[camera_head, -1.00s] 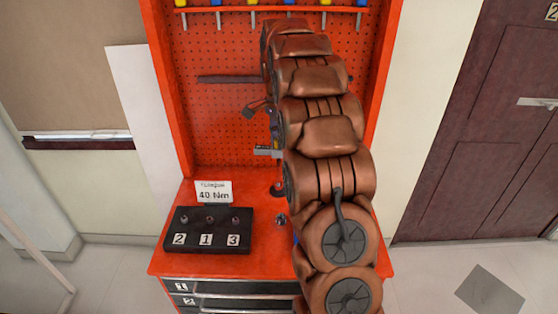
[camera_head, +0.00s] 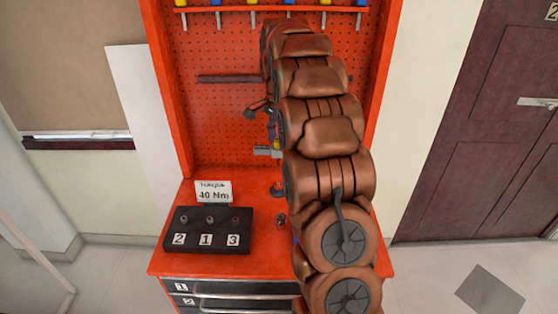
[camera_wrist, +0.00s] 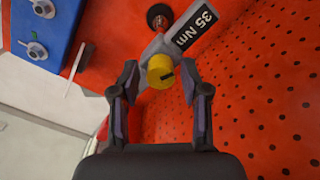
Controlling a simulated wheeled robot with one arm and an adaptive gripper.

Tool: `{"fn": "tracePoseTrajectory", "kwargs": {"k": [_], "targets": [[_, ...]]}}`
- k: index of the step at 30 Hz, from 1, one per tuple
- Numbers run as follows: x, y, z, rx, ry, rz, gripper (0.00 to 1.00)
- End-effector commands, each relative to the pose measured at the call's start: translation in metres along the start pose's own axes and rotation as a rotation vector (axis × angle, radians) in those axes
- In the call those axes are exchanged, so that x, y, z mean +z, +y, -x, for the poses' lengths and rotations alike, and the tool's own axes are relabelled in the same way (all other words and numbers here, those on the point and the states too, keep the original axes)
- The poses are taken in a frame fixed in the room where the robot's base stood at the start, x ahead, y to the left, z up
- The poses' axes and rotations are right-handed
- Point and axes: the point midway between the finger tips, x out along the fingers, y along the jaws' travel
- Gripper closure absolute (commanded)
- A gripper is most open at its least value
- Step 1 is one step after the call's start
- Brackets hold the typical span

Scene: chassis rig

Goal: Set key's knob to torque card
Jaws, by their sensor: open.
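The key shows in the wrist view with a yellow knob (camera_wrist: 160,72) that has a dark mark on its face. Beside the knob is the key's dark plate (camera_wrist: 194,28), reading 35 Nm. My gripper (camera_wrist: 160,80) is open, its two fingers on either side of the knob, with a visible gap on both sides. In the head view my arm hides most of the key; its small grey plate (camera_head: 263,151) shows beside the arm. The torque card (camera_head: 213,191) stands on the red bench and reads 40 Nm.
A black block (camera_head: 208,243) labelled 2, 1, 3 with small sockets sits at the bench's left. A blue part (camera_wrist: 40,30) with metal studs shows in the wrist view. The red pegboard (camera_head: 225,125) rises behind, with hanging tools above. Drawers (camera_head: 245,289) are below.

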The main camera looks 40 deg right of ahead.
Motion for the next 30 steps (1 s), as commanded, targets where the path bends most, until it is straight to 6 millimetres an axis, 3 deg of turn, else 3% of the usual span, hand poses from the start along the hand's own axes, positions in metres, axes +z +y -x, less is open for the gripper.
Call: {"fn": "tracePoseTrajectory", "kwargs": {"k": [21,30], "targets": [[0.0004,-0.0001,0.0001,0.0,0.0,0.726,0.54],[-0.0001,0.0001,-0.0001,0.0,0.0,0.885,0.54]]}}
